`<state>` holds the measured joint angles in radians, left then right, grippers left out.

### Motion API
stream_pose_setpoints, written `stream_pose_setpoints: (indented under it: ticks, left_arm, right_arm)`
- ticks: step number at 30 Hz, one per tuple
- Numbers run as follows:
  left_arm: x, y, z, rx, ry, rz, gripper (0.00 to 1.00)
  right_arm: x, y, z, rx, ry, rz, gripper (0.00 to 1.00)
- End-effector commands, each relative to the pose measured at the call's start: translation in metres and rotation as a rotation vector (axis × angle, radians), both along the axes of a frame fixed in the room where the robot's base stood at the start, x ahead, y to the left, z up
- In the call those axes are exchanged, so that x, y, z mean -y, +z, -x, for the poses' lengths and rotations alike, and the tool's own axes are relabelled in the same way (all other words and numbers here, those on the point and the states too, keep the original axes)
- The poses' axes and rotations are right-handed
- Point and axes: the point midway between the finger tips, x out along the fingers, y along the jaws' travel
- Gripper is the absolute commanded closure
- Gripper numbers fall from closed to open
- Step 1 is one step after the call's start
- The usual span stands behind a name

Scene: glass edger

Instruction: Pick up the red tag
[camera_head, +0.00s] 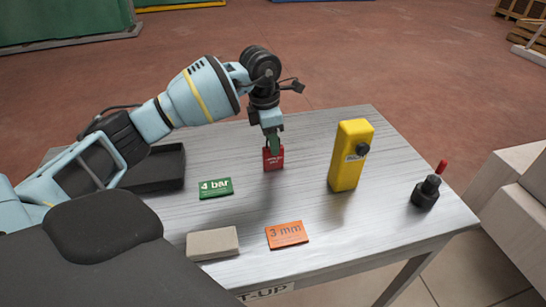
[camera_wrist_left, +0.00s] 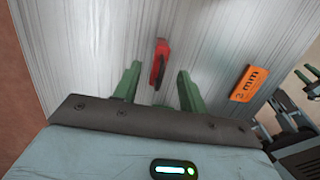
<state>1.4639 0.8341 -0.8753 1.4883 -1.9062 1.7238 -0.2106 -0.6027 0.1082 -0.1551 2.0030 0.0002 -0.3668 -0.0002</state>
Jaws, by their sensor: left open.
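The red tag (camera_head: 274,161) is on the grey table, with small pale lettering on its face. It appears to stand upright, as the left wrist view shows it (camera_wrist_left: 159,62) narrow, nearly edge-on. My left gripper (camera_head: 273,146) points down right at the tag and hides its upper part in the head view. Its green fingers (camera_wrist_left: 159,71) are open, one on each side of the tag in the left wrist view, with gaps between. I cannot tell how far down the fingers reach along it.
A green "4 bar" plate (camera_head: 216,188), an orange "3 mm" plate (camera_head: 287,235) and a beige block (camera_head: 212,244) lie nearer. A yellow box (camera_head: 350,155) and a black knob with a red tip (camera_head: 427,191) stand right. A dark tray (camera_head: 160,168) is left.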

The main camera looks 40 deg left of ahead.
Motion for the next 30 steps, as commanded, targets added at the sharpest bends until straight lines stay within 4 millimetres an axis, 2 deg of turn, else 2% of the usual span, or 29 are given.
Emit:
stream_pose_setpoints:
  ticks: [8, 17, 20, 27, 30]
  left_arm:
    - [0.001, -0.036, -0.003, -0.002, 0.000, -0.001, 0.58]
    - [0.002, -0.041, -0.004, -0.001, -0.001, -0.001, 0.58]
    - [0.002, -0.041, -0.004, -0.001, -0.001, -0.001, 0.69]
    - [0.002, -0.041, -0.004, -0.001, -0.001, -0.001, 1.00]
    - [0.002, -0.041, -0.004, 0.000, -0.001, 0.000, 1.00]
  right_arm:
    - [0.000, 0.004, -0.005, 0.011, -0.001, -0.001, 0.64]
    - [0.000, 0.005, -0.009, 0.019, -0.001, -0.001, 0.64]
    - [0.000, 0.005, -0.009, 0.018, -0.001, 0.000, 0.64]
    - [0.000, 0.004, -0.008, 0.016, -0.001, 0.000, 0.64]
    - [0.000, 0.004, -0.006, 0.014, -0.001, 0.000, 0.64]
